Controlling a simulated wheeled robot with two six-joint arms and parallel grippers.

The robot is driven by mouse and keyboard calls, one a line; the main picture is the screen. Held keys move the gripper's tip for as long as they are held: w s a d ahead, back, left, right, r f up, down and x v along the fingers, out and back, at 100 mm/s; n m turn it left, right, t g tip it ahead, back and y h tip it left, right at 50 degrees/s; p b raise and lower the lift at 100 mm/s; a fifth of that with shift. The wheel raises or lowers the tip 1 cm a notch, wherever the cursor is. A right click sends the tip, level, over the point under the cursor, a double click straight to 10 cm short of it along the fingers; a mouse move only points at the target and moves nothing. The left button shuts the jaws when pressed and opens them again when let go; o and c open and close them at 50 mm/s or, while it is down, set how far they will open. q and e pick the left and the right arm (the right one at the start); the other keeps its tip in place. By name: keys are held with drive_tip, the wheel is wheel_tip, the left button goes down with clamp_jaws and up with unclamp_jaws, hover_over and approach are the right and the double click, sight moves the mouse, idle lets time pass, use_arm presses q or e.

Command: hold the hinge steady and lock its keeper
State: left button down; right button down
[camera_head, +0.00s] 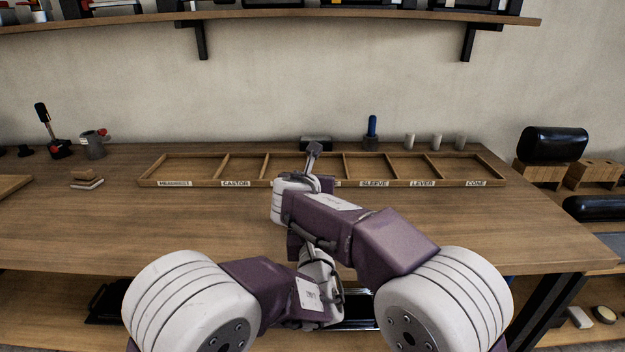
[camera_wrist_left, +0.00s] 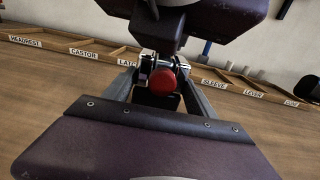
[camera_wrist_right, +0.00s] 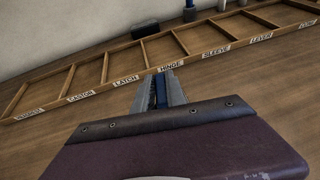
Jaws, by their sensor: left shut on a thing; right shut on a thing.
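In the left wrist view, my left gripper (camera_wrist_left: 163,88) is shut on what looks like the hinge (camera_wrist_left: 148,64), a dark and bright metal piece. A round red knob (camera_wrist_left: 162,82) faces the camera between the fingers. I cannot tell which part is the keeper or how it is set. A purple part of my other arm hangs close above the hinge. In the right wrist view, my right gripper (camera_wrist_right: 160,90) is shut on a narrow dark-blue piece (camera_wrist_right: 161,88), mostly hidden by the fingers. In the head view my arms overlap and hide both the hinge and the fingertips.
A labelled wooden tray (camera_head: 235,183) lies along the back of the table (camera_head: 130,225); its visible compartments look empty. A blue-handled tool (camera_head: 371,128) and several pale cylinders (camera_head: 436,141) stand behind it. The table's left front is clear.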

drive_tip(key=shift+d+m+g+h, duration=0.2)
drive_tip(key=shift+m+g+h, duration=0.3)
drive_tip(key=shift+m+h, duration=1.55)
drive_tip(key=shift+h, duration=0.25)
drive_tip(key=c, duration=1.4)
unclamp_jaws()
drive_tip(key=shift+o, duration=0.2)
drive_tip(key=shift+s, duration=0.1)
drive_tip(key=shift+n, duration=0.25)
